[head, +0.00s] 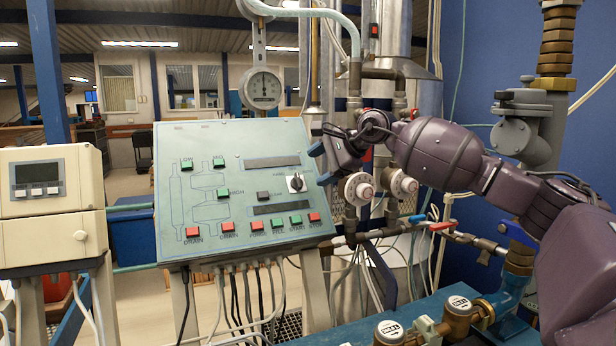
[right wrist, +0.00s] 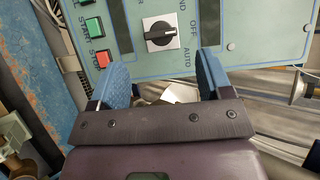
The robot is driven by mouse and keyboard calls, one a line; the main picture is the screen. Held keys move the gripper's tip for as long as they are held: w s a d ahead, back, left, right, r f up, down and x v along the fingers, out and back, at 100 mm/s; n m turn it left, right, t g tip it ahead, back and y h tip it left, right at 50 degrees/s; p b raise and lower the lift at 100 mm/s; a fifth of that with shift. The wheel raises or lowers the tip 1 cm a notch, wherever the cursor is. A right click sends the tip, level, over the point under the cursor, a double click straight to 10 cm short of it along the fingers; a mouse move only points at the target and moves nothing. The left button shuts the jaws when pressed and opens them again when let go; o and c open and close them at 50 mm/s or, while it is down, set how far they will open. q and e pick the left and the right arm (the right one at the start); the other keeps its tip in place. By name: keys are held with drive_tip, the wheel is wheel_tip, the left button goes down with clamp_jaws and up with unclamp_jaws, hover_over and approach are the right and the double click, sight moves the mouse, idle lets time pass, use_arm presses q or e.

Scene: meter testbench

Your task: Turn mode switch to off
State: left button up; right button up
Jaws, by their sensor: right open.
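The mode switch (head: 295,182) is a black knob on a light square plate at the right edge of the sloped green panel (head: 215,255). In the right wrist view the switch (right wrist: 160,33) sits just beyond the fingertips, with the labels OFF and AUTO to its right. Its handle lies nearly level there, one end toward OFF; I cannot tell the exact setting. My right gripper (head: 320,164) is open and empty, to the right of the switch in the head view. In the wrist view its blue fingers (right wrist: 162,70) are spread, apart from the knob. My left gripper is not in view.
Red and green push buttons (head: 295,219) line the panel's lower edge near the switch. Valves with round white knobs (head: 358,189) and pipes stand right of the panel. A beige meter box (head: 50,195) stands at the left. A dial gauge (head: 263,88) rises behind.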

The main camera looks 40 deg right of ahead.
drive_tip(key=shift+v, duration=2.35)
